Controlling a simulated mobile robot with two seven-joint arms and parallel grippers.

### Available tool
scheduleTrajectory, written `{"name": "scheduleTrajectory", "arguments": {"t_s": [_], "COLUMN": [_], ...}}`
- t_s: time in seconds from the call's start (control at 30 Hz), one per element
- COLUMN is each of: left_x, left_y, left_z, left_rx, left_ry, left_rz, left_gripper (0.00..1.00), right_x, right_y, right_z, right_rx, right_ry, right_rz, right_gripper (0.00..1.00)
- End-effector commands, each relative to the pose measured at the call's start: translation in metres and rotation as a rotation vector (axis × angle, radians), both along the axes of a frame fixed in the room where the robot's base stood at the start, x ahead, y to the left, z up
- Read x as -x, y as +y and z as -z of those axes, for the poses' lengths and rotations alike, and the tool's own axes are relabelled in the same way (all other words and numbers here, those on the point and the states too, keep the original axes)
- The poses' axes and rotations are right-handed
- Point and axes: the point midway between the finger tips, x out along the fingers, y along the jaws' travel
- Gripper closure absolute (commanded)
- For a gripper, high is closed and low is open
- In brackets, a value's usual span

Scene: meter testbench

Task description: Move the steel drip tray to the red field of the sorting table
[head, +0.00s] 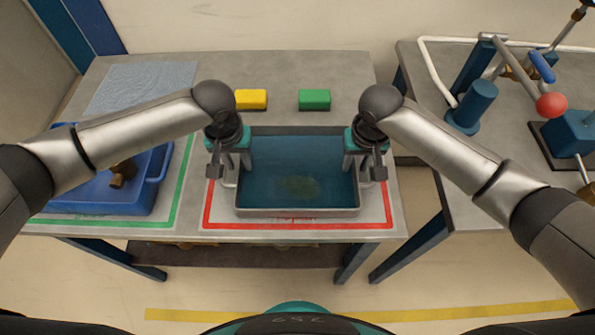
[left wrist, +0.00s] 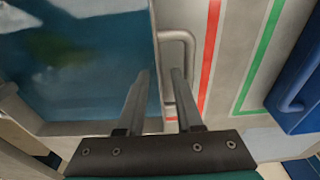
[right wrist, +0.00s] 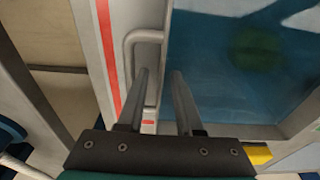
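The steel drip tray (head: 297,212) stands on the sorting table, its front part inside the red outline of the red field (head: 240,224). Its inside looks blue with a greenish patch. My left gripper (head: 229,178) is at the tray's left side. In the left wrist view its fingers (left wrist: 160,85) are apart, near the tray wall and handle (left wrist: 189,50). My right gripper (head: 364,176) is at the right side. In the right wrist view its fingers (right wrist: 160,85) are also apart near the other handle (right wrist: 128,60). I cannot tell the fingers' height over the handles.
A blue bin (head: 110,204) with a brass-coloured part stands in the green-outlined field at left. A yellow block (head: 251,99) and a green block (head: 314,99) lie behind the tray. A second bench (head: 420,115) with pipework stands at right, across a gap.

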Motion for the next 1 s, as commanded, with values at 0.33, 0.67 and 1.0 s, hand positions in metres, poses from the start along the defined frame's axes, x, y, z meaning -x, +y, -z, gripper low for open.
{"name": "scheduleTrajectory", "arguments": {"t_s": [0.33, 0.67, 1.0], "left_x": [0.007, 0.012, 0.013], "left_y": [0.0, 0.001, 0.001], "left_z": [-0.069, -0.109, -0.111], "left_rx": [0.001, -0.001, -0.002], "left_ry": [-0.006, -0.003, -0.001], "left_rz": [0.0, -0.001, -0.001], "left_gripper": [0.65, 0.65, 0.65], "right_x": [0.0, 0.0, 0.004], "right_y": [0.001, 0.001, 0.001], "right_z": [0.0, -0.001, -0.047], "right_rx": [-0.001, -0.001, -0.003], "right_ry": [0.0, -0.001, -0.005], "right_rz": [-0.001, -0.001, -0.002], "right_gripper": [0.65, 0.65, 0.65]}}
